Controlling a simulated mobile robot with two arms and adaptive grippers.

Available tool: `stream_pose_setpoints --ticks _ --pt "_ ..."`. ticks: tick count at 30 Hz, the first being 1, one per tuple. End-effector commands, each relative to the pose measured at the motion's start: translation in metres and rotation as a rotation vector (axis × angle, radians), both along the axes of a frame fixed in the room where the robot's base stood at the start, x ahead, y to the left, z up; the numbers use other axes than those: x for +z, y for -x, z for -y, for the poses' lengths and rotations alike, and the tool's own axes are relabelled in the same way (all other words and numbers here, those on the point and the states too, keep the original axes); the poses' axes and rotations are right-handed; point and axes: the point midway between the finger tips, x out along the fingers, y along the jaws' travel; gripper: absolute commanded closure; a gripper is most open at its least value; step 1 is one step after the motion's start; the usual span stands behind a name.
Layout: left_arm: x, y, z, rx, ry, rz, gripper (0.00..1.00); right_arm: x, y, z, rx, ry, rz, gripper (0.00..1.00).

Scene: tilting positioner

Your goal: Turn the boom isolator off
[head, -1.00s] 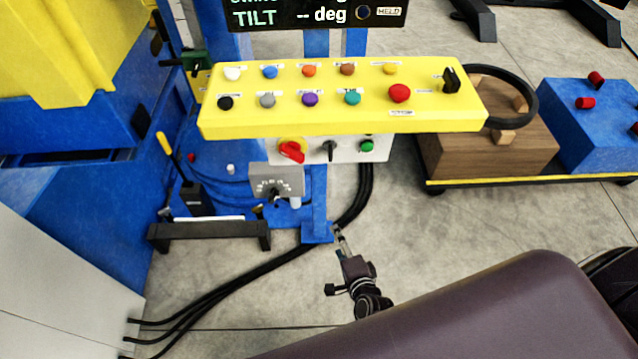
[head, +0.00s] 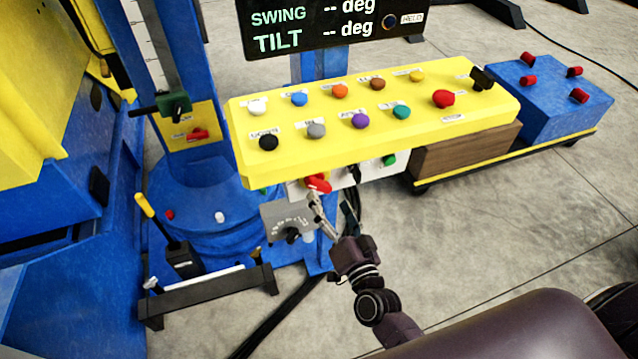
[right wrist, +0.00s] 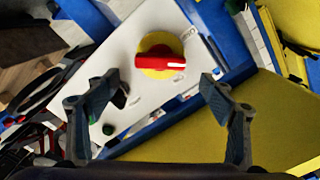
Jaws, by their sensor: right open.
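A red rotary switch on a round yellow plate sits on the white panel below the yellow console. It shows in the right wrist view (right wrist: 160,63) and, partly hidden, in the head view (head: 318,184). A second red handle (head: 196,134) is on a yellow plate on the blue column. I cannot read which is labelled the boom isolator. My right gripper (head: 333,207) is open and empty in front of the white panel. In the right wrist view its fingertips (right wrist: 160,80) stand apart on either side of the rotary switch, not visibly touching it. My left gripper is out of view.
The yellow console (head: 380,150) with several buttons overhangs the white panel (right wrist: 150,25). A black selector (head: 352,176) and a green button (head: 390,159) sit right of the red switch. A grey dial box (head: 285,222) is just below left.

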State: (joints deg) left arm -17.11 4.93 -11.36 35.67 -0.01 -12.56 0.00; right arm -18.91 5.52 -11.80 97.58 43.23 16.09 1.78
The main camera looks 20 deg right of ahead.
Motion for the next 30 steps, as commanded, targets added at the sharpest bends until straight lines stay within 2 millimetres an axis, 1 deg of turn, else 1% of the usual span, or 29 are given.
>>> stream_pose_setpoints --ticks 1,3,5,8,12,16,23,24,30 --pt "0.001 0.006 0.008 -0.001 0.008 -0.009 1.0 0.002 -0.009 0.0 -0.001 -0.001 0.002 0.25" --pt "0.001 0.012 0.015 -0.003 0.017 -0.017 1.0 0.002 -0.02 0.0 -0.001 -0.002 0.002 0.25" --pt "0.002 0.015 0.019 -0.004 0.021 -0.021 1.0 0.002 -0.03 -0.001 -0.001 -0.002 0.001 0.25" --pt "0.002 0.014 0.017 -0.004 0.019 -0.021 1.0 0.002 -0.044 -0.002 -0.001 -0.003 0.001 0.25" --pt "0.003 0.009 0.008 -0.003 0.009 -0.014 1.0 0.0 -0.058 -0.002 0.0 -0.004 0.0 0.25" --pt "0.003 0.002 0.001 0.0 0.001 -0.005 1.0 0.0 -0.064 -0.002 0.0 -0.004 -0.002 0.25" --pt "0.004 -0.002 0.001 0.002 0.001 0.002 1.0 0.0 -0.065 -0.002 0.0 -0.004 -0.002 0.25" --pt "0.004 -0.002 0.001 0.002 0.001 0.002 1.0 0.0 -0.065 -0.002 0.0 -0.004 -0.002 0.26" --pt "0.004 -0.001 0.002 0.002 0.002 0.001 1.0 0.0 -0.065 -0.002 0.0 -0.004 -0.002 0.48"
